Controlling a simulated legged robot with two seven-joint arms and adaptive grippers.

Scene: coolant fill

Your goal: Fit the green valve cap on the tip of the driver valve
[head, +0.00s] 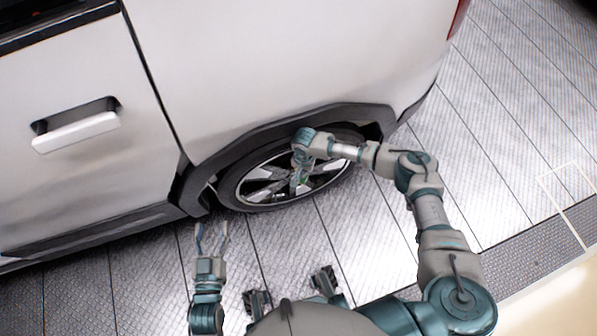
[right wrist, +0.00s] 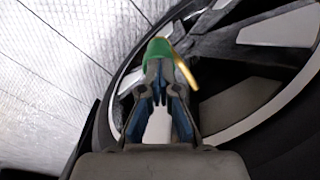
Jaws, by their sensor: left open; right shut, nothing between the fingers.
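The green valve cap (right wrist: 157,49) shows in the right wrist view just beyond my right fingertips. The brass-coloured driver valve (right wrist: 187,68) curves from beside the cap down along the right finger. The cap appears to be at the stem's upper end, but I cannot tell how far it is seated. My right gripper (right wrist: 160,66) is shut with nothing between its fingers, its tips close against the cap. In the head view the right gripper (head: 298,182) is at the wheel, and cap and valve are too small to make out. My left gripper (head: 211,234) is open and empty.
The wheel (head: 252,185) has dark and silver spokes and sits under the black arch of a white vehicle (head: 290,60). The vehicle's side stands close above both grippers. The ribbed metal floor (head: 350,235) is clear around the wheel.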

